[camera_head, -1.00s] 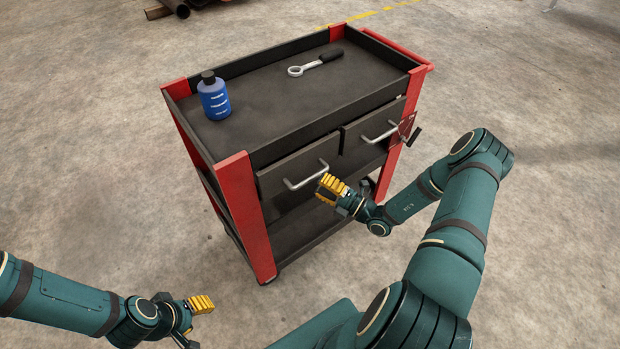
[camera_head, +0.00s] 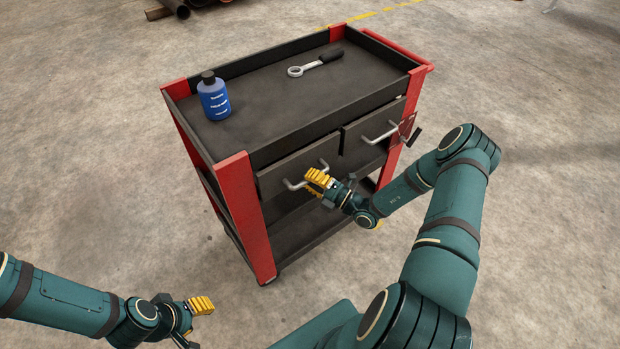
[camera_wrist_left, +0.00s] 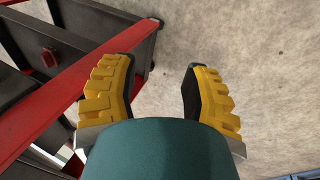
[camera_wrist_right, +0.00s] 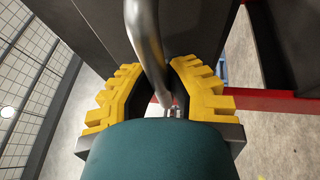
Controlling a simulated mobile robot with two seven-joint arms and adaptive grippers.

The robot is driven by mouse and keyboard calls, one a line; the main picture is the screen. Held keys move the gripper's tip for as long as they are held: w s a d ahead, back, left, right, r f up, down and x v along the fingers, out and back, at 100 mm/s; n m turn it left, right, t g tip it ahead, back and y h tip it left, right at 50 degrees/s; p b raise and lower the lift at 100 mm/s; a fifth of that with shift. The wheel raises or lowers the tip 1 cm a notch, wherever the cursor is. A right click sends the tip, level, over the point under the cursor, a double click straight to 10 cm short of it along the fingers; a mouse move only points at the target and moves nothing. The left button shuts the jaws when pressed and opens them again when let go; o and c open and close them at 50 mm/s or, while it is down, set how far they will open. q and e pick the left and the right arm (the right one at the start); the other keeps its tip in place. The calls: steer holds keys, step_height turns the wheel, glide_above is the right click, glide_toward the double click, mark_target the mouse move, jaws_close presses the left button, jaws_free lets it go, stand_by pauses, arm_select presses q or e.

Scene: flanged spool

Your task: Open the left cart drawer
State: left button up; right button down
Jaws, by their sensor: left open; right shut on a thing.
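The left cart drawer (camera_head: 278,173) has a dark front and looks closed in the head view. Its silver bar handle (camera_head: 290,185) sticks out from that front. My right gripper (camera_head: 314,183) is at the right part of this handle and shut on it. In the right wrist view the handle (camera_wrist_right: 146,40) runs down between the yellow fingers, which hide part of it. My left gripper (camera_head: 199,320) is open and empty, low in front of the cart and apart from it. The left wrist view shows clear floor between its fingers (camera_wrist_left: 160,90).
Open concrete floor surrounds the cart. Pipes (camera_head: 178,9) lie far behind.

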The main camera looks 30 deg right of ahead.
steer(key=shift+s, duration=0.1)
steer(key=s+d+p, duration=0.1)
steer(key=s+p, duration=0.2)
steer(key=s, duration=1.9)
steer(key=shift+d, duration=0.35)
steer(key=c, duration=0.9)
jaws_free()
steer(key=shift+c, duration=0.2)
steer(key=v, duration=1.2)
